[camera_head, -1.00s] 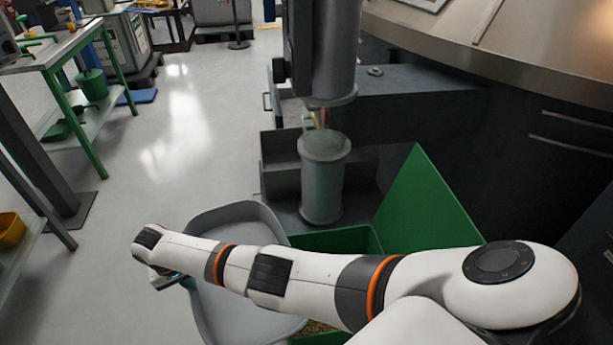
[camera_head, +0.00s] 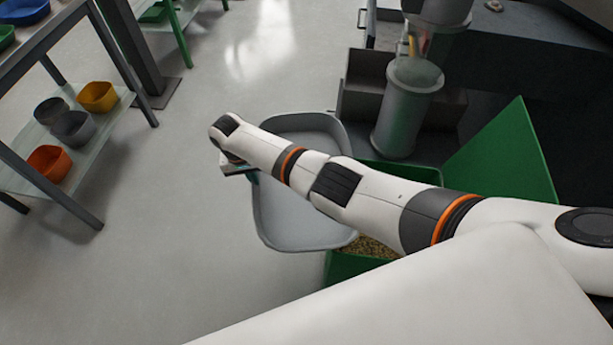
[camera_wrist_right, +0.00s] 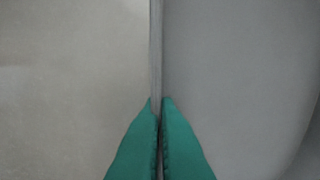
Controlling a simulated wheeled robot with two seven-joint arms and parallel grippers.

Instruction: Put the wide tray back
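The wide tray (camera_head: 283,222) is grey and shallow with rounded corners. In the head view it is held out beside the green bin, partly covered by my right arm. My right gripper (camera_head: 238,168) is at the tray's left edge, mostly hidden behind the wrist. In the right wrist view its green fingers (camera_wrist_right: 160,105) are closed on the thin rim of the tray (camera_wrist_right: 230,80). The tray looks empty where it shows. My left gripper is not in view.
A green bin (camera_head: 345,268) holding grain (camera_head: 372,247) stands under my right arm, with a raised green panel (camera_head: 505,160) to its right. A grey cylinder (camera_head: 405,110) stands behind. A shelf (camera_head: 110,125) at left holds several bowls. Open floor (camera_head: 180,220) lies between.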

